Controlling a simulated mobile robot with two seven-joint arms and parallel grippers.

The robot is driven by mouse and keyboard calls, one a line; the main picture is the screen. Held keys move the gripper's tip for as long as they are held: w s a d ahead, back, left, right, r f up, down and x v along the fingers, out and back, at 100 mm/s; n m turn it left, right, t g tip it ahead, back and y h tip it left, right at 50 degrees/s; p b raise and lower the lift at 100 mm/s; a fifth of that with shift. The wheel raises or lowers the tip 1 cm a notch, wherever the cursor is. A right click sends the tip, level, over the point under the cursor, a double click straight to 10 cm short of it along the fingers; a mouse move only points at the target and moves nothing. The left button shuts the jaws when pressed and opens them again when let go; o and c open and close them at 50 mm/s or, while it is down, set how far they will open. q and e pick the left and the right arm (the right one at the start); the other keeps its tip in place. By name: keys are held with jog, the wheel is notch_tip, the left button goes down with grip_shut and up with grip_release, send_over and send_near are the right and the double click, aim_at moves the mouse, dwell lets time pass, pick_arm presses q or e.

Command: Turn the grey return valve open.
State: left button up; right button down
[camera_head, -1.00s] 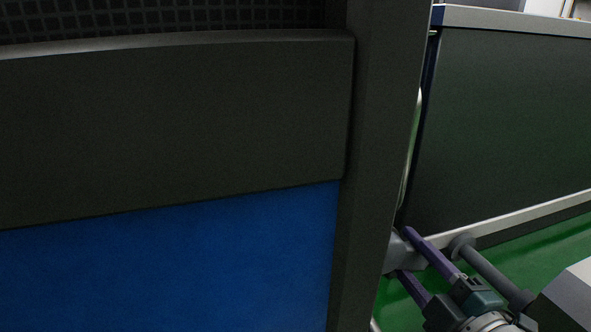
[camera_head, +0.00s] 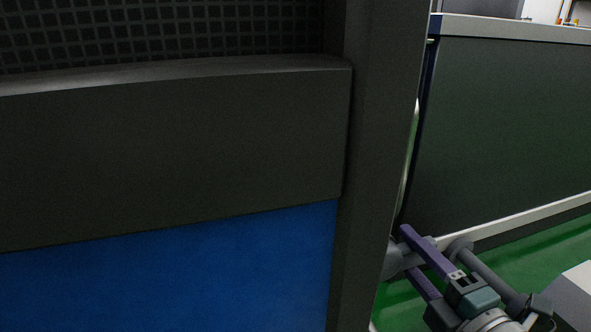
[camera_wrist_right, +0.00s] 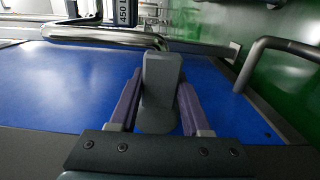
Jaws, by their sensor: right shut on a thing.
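The grey return valve's handle (camera_wrist_right: 160,85) stands between the two purple fingers of my right gripper (camera_wrist_right: 158,108) in the right wrist view. The fingers lie along both sides of the handle and are shut on it. In the head view my right gripper (camera_head: 410,252) is at the lower right, beside the dark post. Only a small grey part of the valve (camera_head: 394,258) shows there, at the fingertips; the rest is hidden by the post and fingers. My left gripper is in neither view.
A dark machine frame with a blue panel (camera_head: 170,275) fills the left of the head view. A dark cabinet (camera_head: 510,130) stands behind on the green floor (camera_head: 535,250). In the wrist view, a shiny pipe (camera_wrist_right: 105,36) and a grey bent bar (camera_wrist_right: 285,45) are near the handle.

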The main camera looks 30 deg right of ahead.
jog(key=shift+r, duration=0.1)
jog(key=shift+c, duration=1.8)
grip_release()
jog(key=p+v, duration=0.2)
jog(key=v, duration=0.8)
jog(key=shift+p, duration=0.35)
jog(key=shift+d, duration=0.1)
